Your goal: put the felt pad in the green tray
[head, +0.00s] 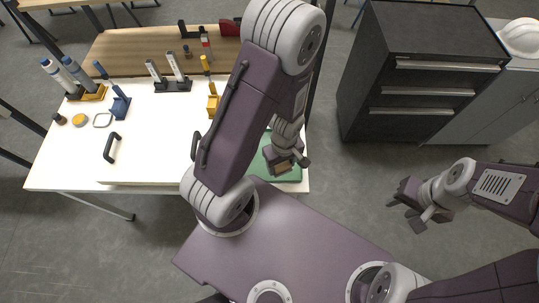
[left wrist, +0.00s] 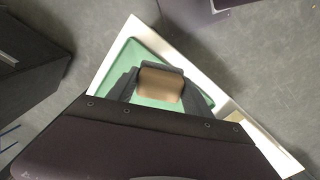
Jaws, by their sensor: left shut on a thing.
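The felt pad (head: 283,168) is a small tan block between the fingers of my left gripper (head: 286,165). The pad also shows in the left wrist view (left wrist: 160,84), with a dark finger of my left gripper (left wrist: 158,88) on each side. The green tray (head: 257,168) is at the table's right end, partly hidden by my left arm. In the left wrist view the tray (left wrist: 134,58) lies below the gripper and pad. The pad appears above the tray; I cannot tell the exact gap. My right gripper (head: 408,212) is open and empty, off to the right, away from the table.
The white table (head: 60,165) holds tool stands with pens and screwdrivers, a yellow disc (head: 80,120), a grey square ring (head: 102,120) and a black handle (head: 112,148). A wooden board (head: 130,52) lies at the back. A dark drawer cabinet (head: 425,75) stands at right.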

